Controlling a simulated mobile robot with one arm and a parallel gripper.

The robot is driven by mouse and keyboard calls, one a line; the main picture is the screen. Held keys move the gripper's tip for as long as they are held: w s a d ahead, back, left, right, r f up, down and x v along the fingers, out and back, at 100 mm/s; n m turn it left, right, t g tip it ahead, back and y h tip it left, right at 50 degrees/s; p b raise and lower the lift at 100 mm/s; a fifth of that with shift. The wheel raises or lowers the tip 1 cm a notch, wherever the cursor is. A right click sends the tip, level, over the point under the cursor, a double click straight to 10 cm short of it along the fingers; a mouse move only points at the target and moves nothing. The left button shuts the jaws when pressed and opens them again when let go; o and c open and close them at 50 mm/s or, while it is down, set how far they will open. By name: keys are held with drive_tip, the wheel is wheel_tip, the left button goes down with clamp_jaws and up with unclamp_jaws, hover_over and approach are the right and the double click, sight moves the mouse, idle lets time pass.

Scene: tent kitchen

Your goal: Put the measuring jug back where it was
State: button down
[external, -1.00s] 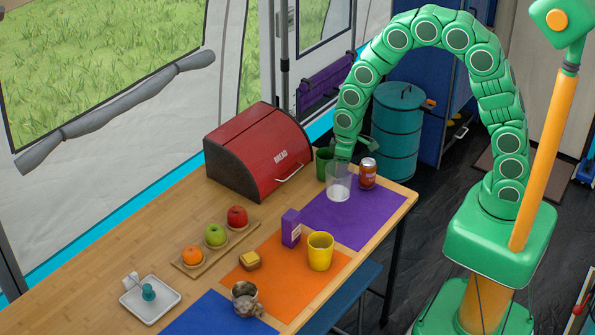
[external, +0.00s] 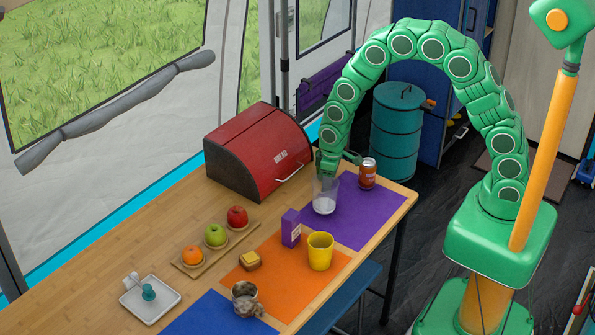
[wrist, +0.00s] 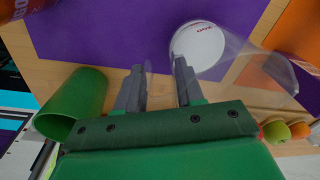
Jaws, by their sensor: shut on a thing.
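The clear measuring jug (external: 325,204), with a white bottom, is upright at the left part of the purple mat (external: 362,222) in the external view. I cannot tell whether its base touches the table. My gripper (external: 327,174) is at its upper part and shut on it. In the wrist view the jug (wrist: 200,48) shows to the right of my gripper's fingers (wrist: 160,80), with red marking on its white base. The gripped part between the fingers is transparent and hard to make out.
A green cup (wrist: 75,100) stands close on the left in the wrist view, hidden behind my gripper in the external view. Bare wood lies left of the mat.

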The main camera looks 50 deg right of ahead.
drive_tip(key=shift+f, duration=0.8)
drive_tip(key=shift+f, duration=0.2)
drive_tip(key=c, duration=0.7)
unclamp_jaws()
drive_tip(key=shift+r, duration=0.2)
drive_tip(key=r, duration=1.1)
drive_tip(key=shift+s+d, duration=0.1)
drive_tip(key=shift+d, duration=0.3)
drive_tip(key=shift+s+d+r, duration=0.15)
drive_tip(key=shift+r, duration=0.4)
drive_tip(key=s+d+r+m, duration=0.1)
drive_tip(key=s+d+r, duration=0.35)
drive_tip(key=s, duration=0.25)
drive_tip(key=s+d+r+m+g, duration=0.1)
drive_tip(key=s+d+r, duration=0.3)
drive_tip(key=s+r, duration=0.3)
drive_tip(key=s+d+r+m, duration=0.1)
drive_tip(key=s+d+r, duration=0.35)
drive_tip(key=s, duration=0.35)
drive_tip(key=s+d+r+m+g, duration=0.1)
drive_tip(key=s+d+r, duration=0.2)
drive_tip(key=s, duration=1)
drive_tip(key=shift+s+m+h, duration=0.3)
drive_tip(key=shift+h, duration=0.1)
